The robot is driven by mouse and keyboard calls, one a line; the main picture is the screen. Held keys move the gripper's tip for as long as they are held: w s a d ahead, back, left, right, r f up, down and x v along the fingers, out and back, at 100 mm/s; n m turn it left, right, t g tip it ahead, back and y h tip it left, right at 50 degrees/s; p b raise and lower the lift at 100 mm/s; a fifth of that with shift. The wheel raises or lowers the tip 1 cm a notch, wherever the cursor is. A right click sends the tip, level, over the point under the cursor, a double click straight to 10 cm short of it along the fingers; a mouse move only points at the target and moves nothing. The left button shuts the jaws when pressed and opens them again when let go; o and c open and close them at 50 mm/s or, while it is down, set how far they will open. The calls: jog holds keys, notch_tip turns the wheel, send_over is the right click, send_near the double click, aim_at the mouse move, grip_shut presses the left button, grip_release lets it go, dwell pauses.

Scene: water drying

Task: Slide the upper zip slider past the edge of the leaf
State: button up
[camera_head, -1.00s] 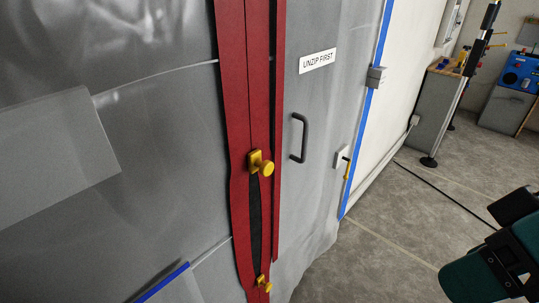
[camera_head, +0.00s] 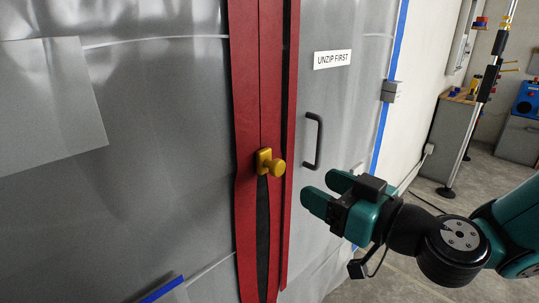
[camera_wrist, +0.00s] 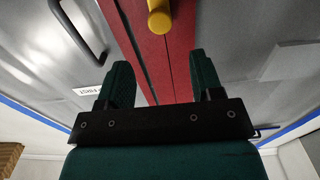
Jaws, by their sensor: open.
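The upper zip slider (camera_head: 270,162) is a yellow block with a round knob on the red zip strip (camera_head: 246,75). Above it the zip is closed to a thin line. Below it the strip parts around a dark gap (camera_head: 262,235). My gripper (camera_head: 318,187), with teal fingers, is open and empty to the right of the slider, apart from it. In the wrist view the yellow knob (camera_wrist: 158,18) shows beyond and between the fingers of my gripper (camera_wrist: 161,62). A grey panel (camera_head: 330,100), perhaps the leaf, lies right of the red strip.
A dark pull handle (camera_head: 317,140) and an "UNZIP FIRST" sign (camera_head: 332,59) are on the grey panel, near my gripper. A pole (camera_head: 482,95) and a workbench (camera_head: 455,120) stand at the right. Grey sheeting (camera_head: 130,160) covers the left.

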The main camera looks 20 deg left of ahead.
aim_at(280, 168)
jog(key=p+x, duration=0.5)
jog(key=x, duration=0.6)
jog(key=shift+a+r+p, duration=0.15)
jog(key=shift+a+p, duration=0.2)
jog(key=shift+w+a, duration=0.2)
jog(key=shift+a, duration=0.25)
